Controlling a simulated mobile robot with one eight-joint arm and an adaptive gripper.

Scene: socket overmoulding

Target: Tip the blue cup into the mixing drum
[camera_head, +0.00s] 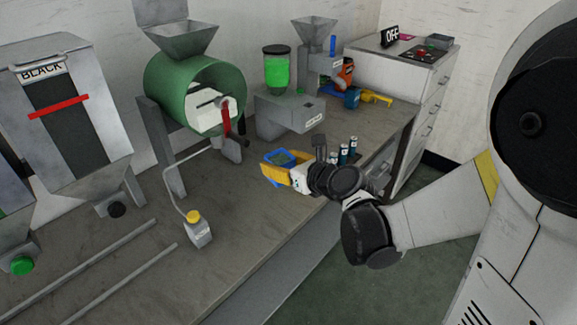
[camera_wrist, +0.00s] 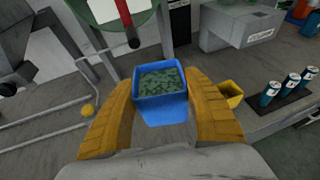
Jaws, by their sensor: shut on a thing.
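In the wrist view, the blue cup (camera_wrist: 160,112) is between the yellow fingers of my gripper (camera_wrist: 160,120). My gripper is shut on it. The cup is upright or nearly so and holds dark green granules. In the head view, the blue cup (camera_head: 283,159) shows beyond the yellow finger of my gripper (camera_head: 285,168), over the bench's front part. The green mixing drum (camera_head: 160,90) stands on a frame at the back, with a grey hopper above it. The drum's lower edge shows at the top of the wrist view (camera_wrist: 90,12).
A grey machine (camera_head: 290,113) with a green-filled jar stands right of the drum. Several blue cylinders (camera_head: 343,155) stand near the gripper's right. A bent rod ends at a yellow-capped box (camera_head: 198,230). The BLACK bin (camera_head: 75,110) is left. Bench (camera_head: 255,215) is clear in front.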

